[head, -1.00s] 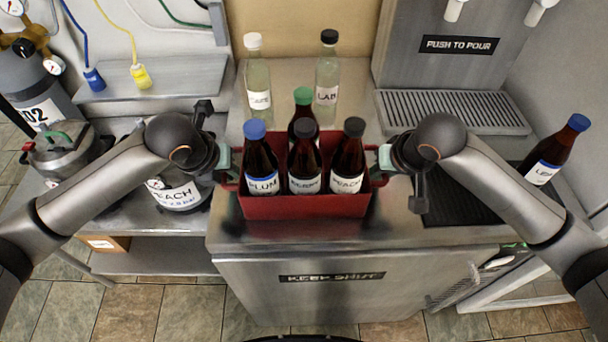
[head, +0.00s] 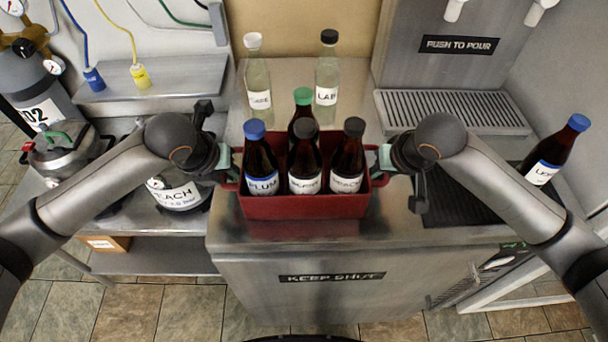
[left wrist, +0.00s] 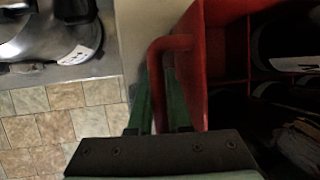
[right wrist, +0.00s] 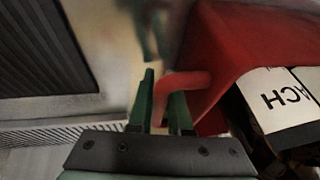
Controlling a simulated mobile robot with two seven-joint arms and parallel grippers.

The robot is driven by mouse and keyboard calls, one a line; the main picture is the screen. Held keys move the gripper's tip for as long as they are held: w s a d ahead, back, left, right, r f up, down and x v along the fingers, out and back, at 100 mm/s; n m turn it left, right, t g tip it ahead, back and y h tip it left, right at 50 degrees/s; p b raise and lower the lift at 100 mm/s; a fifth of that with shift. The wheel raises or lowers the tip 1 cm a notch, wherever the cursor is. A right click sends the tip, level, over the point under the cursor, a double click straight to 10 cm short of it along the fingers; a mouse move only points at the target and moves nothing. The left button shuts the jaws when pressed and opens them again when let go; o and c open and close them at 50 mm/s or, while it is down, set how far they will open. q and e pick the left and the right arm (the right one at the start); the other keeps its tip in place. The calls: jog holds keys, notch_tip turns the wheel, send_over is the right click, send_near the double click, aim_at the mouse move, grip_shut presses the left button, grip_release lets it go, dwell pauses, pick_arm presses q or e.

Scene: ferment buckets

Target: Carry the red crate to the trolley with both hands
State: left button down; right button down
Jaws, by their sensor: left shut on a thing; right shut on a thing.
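The red crate (head: 305,207) is upright on or just above the steel counter's front part in the head view; I cannot tell if it touches. It holds several dark bottles, among them a blue-capped plum bottle (head: 262,165), a peach bottle (head: 347,162) and a green-capped one (head: 303,100). My left gripper (head: 232,173) is shut on the crate's left handle (left wrist: 157,58). My right gripper (head: 379,171) is shut on the right handle (right wrist: 184,82). No trolley can be made out in these views.
Two clear bottles, white-capped (head: 257,85) and black-capped (head: 327,80), stand behind the crate. A blue-capped bottle (head: 552,152) stands at right by the dispenser's drip tray (head: 450,112). Tiled floor lies in front.

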dwell(0.3)
